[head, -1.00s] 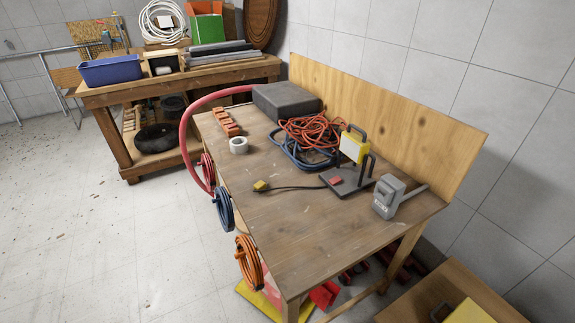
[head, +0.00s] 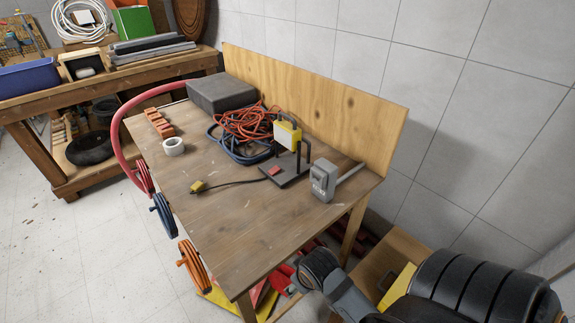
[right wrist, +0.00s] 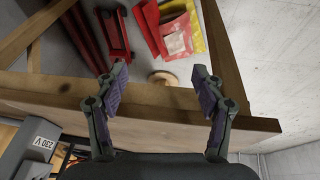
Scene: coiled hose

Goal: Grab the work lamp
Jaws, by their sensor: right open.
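The work lamp (head: 287,135) stands on the wooden workbench (head: 215,215), near its back board. It has a yellow head on a dark stand with a flat base, and a dark cord runs left from it to a yellow plug (head: 198,187). My right gripper (right wrist: 159,76) is open and empty in the right wrist view, at the bench's edge, with the lamp out of that view. In the head view my right arm comes in at the bottom right, well away from the lamp. My left gripper is not in view.
A grey 230V box (head: 324,180) with a side bar stands right of the lamp; it also shows in the right wrist view (right wrist: 35,145). Orange and blue coils (head: 243,130) lie just left of the lamp. The bench's front is clear. Red items (right wrist: 165,30) lie below.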

